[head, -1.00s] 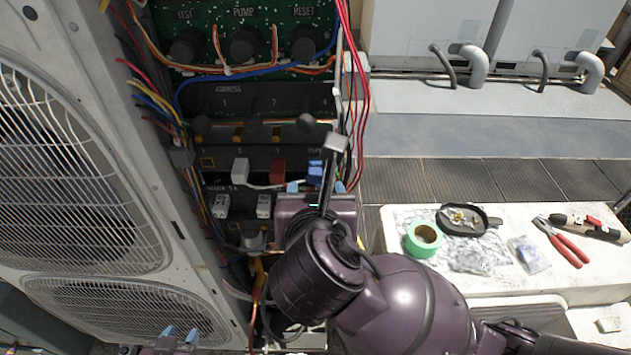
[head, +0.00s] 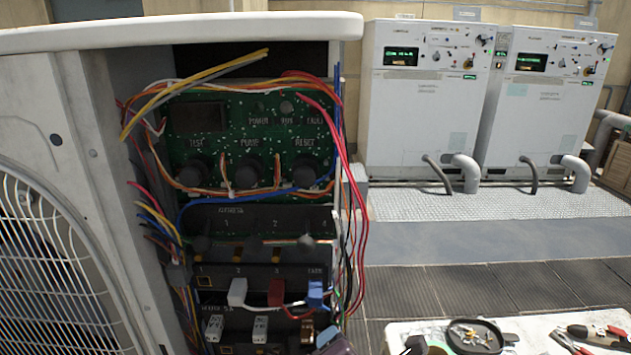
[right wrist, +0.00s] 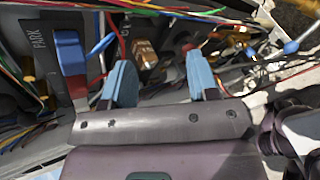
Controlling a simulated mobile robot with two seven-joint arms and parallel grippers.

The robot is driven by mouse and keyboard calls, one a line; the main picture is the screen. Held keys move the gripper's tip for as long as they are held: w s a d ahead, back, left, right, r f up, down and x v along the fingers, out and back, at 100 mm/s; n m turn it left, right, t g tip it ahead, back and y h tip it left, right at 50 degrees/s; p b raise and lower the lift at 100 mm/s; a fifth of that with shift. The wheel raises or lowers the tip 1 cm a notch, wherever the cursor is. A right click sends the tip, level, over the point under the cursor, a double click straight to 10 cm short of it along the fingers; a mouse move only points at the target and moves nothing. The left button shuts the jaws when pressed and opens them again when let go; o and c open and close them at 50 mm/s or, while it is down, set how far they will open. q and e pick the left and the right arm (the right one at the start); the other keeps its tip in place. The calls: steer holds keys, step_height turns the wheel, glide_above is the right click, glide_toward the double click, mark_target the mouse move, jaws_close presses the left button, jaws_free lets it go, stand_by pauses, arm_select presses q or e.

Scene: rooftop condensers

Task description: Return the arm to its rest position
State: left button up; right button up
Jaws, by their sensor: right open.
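My right gripper (right wrist: 162,78) is open in the right wrist view, its two blue fingers apart with nothing gripped between them. In the head view only a blue fingertip and a bit of purple body of it show at the bottom edge, in front of the lower panel. A blue connector (head: 315,294) sits under the PARK label of the opened condenser's panel (head: 262,276); it also shows in the right wrist view (right wrist: 68,50), left of the fingers. A copper-coloured block (right wrist: 145,55) lies beyond the gap between the fingers. My left gripper is out of view.
Loose wires (head: 352,180) hang along the panel's right side, and several cross close to the right fingers. A white connector (head: 237,292) and a red one (head: 276,292) sit in the same row. A black dish (head: 475,336) and pliers stand at bottom right. The floor behind is clear.

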steer(key=s+d+f+m+h, duration=0.1)
steer(key=s+d+f+m, duration=0.4)
steer(key=d+f+m, duration=0.7)
steer(key=s+d+f+m+b, duration=0.1)
steer(key=s+d+f+m, duration=0.5)
steer(key=d+f+m, duration=0.6)
steer(key=shift+s+m+h+b, duration=0.3)
steer(key=shift+m+h, duration=0.1)
steer(key=shift+m, duration=0.1)
